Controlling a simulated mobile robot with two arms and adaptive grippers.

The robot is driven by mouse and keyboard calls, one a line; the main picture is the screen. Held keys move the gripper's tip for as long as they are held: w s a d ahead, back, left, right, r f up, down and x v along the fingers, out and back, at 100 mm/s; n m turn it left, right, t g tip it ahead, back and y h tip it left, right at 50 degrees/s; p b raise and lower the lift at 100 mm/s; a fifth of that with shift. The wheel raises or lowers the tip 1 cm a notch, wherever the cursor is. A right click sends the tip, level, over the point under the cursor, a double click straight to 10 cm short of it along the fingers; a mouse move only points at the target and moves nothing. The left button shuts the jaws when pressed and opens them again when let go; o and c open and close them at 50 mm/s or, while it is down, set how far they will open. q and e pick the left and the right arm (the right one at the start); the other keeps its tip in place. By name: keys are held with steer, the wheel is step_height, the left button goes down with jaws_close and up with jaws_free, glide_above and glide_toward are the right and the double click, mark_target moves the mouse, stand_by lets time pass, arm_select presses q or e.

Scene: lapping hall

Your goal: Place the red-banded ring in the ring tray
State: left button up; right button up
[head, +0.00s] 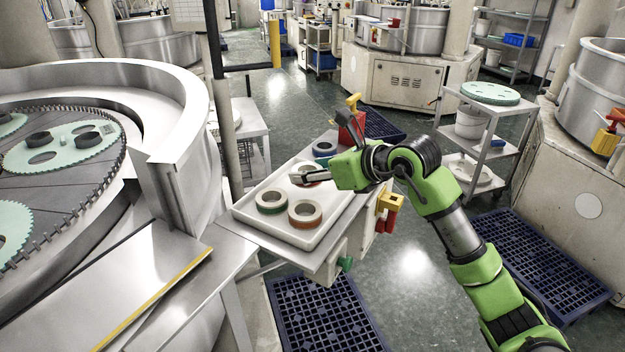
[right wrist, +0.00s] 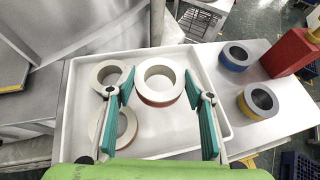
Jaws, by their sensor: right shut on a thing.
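The red-banded ring (right wrist: 159,98) is pale with a red band and sits between the fingers of my right gripper (right wrist: 158,76), which is shut on it. In the head view the right gripper (head: 306,178) is over the far part of the white ring tray (head: 243,216), partly hiding the held ring. The ring looks larger than the others in the wrist view, so it seems raised above the tray (right wrist: 185,140). A green-banded ring (head: 271,209) and an orange-brown-banded ring (head: 305,222) lie in the tray's near part. My left gripper is not in view.
Outside the tray, a blue-banded ring (right wrist: 235,64) and a yellow-banded ring (right wrist: 258,112) stand on the bench by a red box (right wrist: 290,52). The lapping machine (head: 180,130) stands left of the tray. A grey cart (head: 487,118) is at right.

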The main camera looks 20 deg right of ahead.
mark_target(320, 183)
steer(key=f, duration=0.1)
steer(key=f+p, duration=0.1)
steer(key=f, duration=0.1)
steer(key=shift+w+f+p, duration=0.15)
steer(key=shift+w+p, duration=0.15)
steer(key=shift+w, duration=0.1)
steer(key=shift+f, duration=0.25)
steer(key=shift+s+d, duration=0.1)
steer(key=shift+f, duration=0.2)
steer(key=o, duration=1.1)
